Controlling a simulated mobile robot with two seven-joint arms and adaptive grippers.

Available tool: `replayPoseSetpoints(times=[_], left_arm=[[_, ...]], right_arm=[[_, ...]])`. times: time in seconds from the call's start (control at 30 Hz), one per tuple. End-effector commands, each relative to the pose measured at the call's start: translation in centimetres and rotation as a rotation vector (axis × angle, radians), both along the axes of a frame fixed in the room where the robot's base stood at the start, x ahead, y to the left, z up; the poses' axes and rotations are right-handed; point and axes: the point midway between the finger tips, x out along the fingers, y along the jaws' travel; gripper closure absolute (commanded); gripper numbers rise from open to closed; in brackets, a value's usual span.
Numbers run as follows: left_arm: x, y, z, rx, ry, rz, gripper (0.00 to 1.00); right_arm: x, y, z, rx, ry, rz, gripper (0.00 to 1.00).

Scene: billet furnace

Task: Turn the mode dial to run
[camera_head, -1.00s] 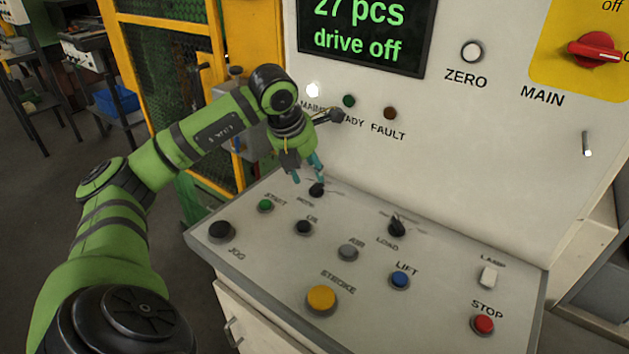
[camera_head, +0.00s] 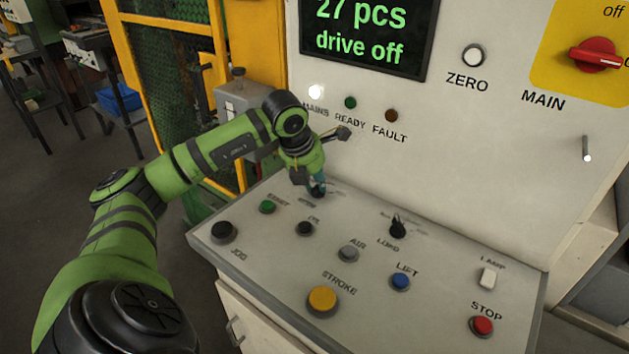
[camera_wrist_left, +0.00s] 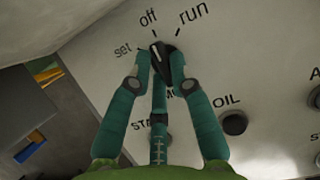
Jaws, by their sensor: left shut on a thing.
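The black mode dial (camera_wrist_left: 161,50) sits on the sloped panel, with "set", "off" and "run" lettered around it in the left wrist view. The white line on its top points about at "off". My left gripper (camera_wrist_left: 160,66) is shut on the dial, its teal fingers on both sides of it. In the head view my left gripper (camera_head: 316,189) is down at the panel's back left and mostly hides the dial. The word below the dial is partly covered by the fingers. My right gripper is not in view.
A black button (camera_head: 305,228) and the green start button (camera_head: 267,207) are close to the gripper. The load dial (camera_head: 397,227) stands further right. The upright panel with its screen (camera_head: 366,38) rises behind. The screen reads "27 pcs, drive off".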

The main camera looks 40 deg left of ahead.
Motion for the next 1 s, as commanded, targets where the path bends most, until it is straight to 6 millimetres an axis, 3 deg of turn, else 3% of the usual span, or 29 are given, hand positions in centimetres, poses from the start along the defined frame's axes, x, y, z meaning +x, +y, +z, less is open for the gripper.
replayPoseSetpoints(times=[0.37,1.0], left_arm=[[0.06,0.20,-0.07,0.001,0.000,-0.122,1.00],[0.41,0.46,0.17,-0.002,0.000,-0.629,1.00]], right_arm=[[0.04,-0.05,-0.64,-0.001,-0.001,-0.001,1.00],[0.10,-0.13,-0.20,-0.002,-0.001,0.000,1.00]])
